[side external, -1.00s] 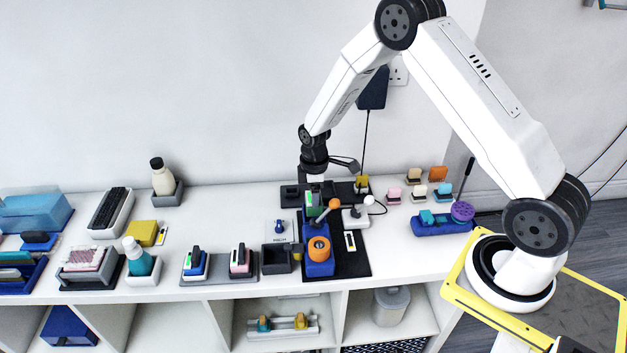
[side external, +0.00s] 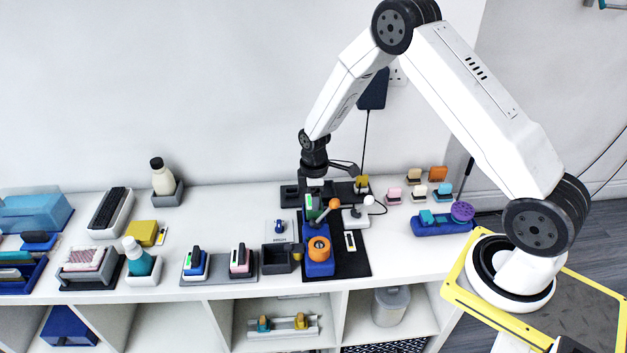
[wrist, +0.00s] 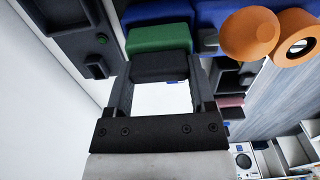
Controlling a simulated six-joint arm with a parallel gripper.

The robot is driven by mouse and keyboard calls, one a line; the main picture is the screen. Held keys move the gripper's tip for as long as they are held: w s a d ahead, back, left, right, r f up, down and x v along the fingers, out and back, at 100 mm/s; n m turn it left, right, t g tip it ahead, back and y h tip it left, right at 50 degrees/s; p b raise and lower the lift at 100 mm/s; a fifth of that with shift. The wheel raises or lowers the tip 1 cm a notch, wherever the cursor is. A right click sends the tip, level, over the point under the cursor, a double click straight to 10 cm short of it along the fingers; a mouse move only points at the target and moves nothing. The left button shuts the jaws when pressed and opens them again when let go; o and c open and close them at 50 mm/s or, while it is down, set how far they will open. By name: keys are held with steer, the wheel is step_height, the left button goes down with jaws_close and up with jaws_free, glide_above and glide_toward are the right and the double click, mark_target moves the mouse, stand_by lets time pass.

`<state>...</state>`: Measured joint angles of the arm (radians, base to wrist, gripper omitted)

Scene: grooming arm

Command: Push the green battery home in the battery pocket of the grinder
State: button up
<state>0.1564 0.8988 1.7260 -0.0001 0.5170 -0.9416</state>
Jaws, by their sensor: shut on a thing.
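The grinder (side external: 318,262) has a blue body with an orange round part and an orange ball-ended handle, and it sits on a black mat. The green battery (side external: 310,203) is at the grinder's back end, under my gripper (side external: 315,186). In the wrist view the green battery (wrist: 160,37) has a black end part, and my gripper (wrist: 160,72) is shut on that part with one finger on each side. The green side lies against the blue grinder body (wrist: 160,12). The battery pocket is hidden, so I cannot tell how deep the battery sits.
A white device (side external: 355,217) with a cable is close on the right. A dark open box (side external: 275,258) stands left of the grinder. The front shelf edge is near.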

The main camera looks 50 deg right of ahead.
steer(key=shift+f, duration=0.9)
steer(key=o, duration=1.3)
steer(key=shift+o, duration=0.2)
steer(key=shift+r, duration=3.9)
steer(key=shift+r, duration=0.1)
